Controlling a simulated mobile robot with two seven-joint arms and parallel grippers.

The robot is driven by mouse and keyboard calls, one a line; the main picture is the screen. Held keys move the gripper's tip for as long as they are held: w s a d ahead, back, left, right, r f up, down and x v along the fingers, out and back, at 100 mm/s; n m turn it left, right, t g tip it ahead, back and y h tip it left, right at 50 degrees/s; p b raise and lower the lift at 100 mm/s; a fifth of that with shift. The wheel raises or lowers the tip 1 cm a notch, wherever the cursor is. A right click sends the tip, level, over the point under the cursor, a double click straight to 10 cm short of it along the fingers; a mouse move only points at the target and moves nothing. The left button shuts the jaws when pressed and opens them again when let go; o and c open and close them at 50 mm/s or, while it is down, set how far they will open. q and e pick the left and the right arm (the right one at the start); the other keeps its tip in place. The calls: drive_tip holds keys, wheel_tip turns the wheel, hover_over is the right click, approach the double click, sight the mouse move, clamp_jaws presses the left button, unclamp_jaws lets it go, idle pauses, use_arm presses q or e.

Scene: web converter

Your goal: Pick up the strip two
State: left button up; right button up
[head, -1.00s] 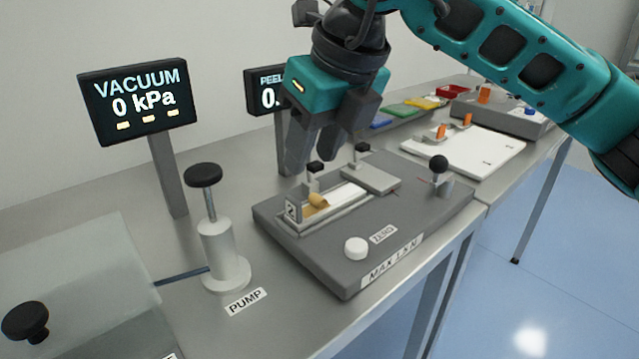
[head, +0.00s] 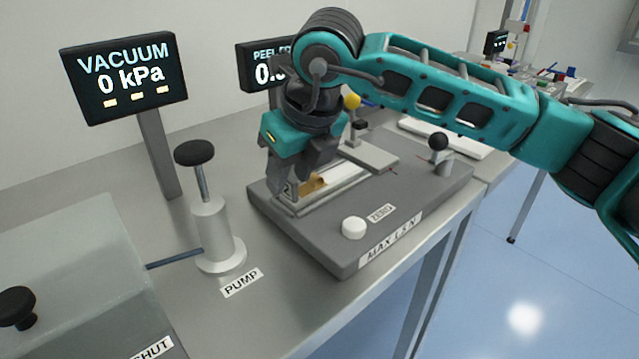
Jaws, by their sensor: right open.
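Strip two appears to be the pale strip (head: 342,174) with a tan curled part (head: 314,184), lying in a slot of the grey peel tester (head: 300,232). A small tag marked 2 stands at its near left end, mostly covered by my right gripper. My right gripper (head: 290,186) points down over that end, open, its fingers beside the tag and the tan curl. Whether the fingertips touch the strip, I cannot tell. My left gripper is not in view.
The white pump (head: 213,232) with a black knob stands left of the tester. The white ZERO button (head: 354,228) and a black ball-topped lever (head: 438,142) are on the tester. Vacuum display (head: 126,75) and peel display (head: 258,66) stand behind. A lidded box (head: 85,260) is at lower left.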

drive_tip(key=shift+x, duration=0.95)
clamp_jaws()
drive_tip(key=shift+r, duration=0.1)
